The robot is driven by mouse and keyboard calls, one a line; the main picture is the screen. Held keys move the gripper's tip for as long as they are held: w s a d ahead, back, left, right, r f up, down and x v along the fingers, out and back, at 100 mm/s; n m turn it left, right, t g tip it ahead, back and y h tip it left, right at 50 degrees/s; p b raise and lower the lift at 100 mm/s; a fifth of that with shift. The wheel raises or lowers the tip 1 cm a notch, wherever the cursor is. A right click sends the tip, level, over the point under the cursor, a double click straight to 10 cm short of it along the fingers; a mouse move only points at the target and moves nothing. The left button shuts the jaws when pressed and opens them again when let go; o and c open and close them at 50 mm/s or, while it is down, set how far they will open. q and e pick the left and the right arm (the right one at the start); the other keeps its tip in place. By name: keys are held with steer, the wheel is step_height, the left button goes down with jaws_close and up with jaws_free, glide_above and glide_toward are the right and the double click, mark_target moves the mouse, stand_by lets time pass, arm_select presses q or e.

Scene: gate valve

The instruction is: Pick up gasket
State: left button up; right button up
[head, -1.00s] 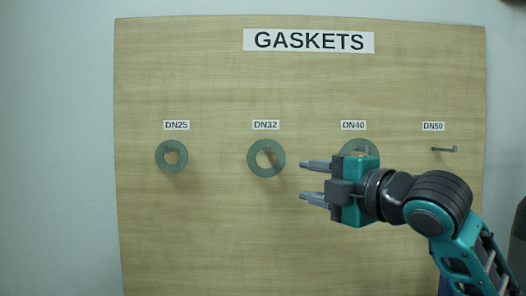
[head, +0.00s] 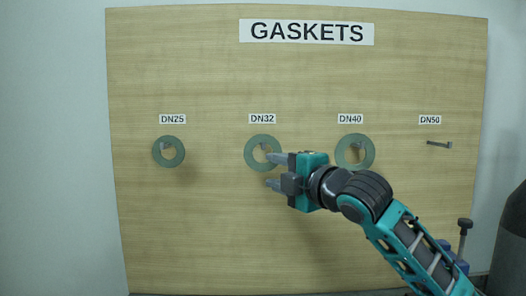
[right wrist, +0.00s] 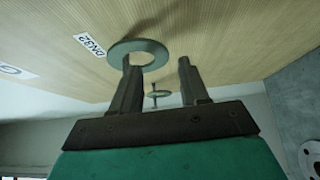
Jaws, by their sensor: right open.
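Green ring gaskets hang on pegs on a wooden board. The DN25 gasket (head: 155,152) is at the left, the DN32 gasket (head: 251,158) in the middle, and the DN40 gasket (head: 369,150) to its right. My right gripper (head: 271,172) is open and empty, its fingers pointing left at the lower right edge of the DN32 gasket. In the right wrist view the DN32 gasket (right wrist: 152,47) is beyond the fingertips, nearest the left finger; I cannot tell whether they touch. Another gasket (right wrist: 158,93) shows farther off between the fingers. My left gripper is not in view.
The wooden board (head: 210,230) carries a GASKETS sign (head: 306,32) and size labels. The DN50 peg (head: 439,144) at the right is bare. A dark rounded object (head: 510,240) stands at the lower right. The board below the gaskets is clear.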

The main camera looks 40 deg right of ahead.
mark_target(261, 167)
steer(key=shift+w+d+p, duration=0.15)
steer(key=shift+w+p, duration=0.2)
steer(key=shift+w, duration=1.4)
jaws_close()
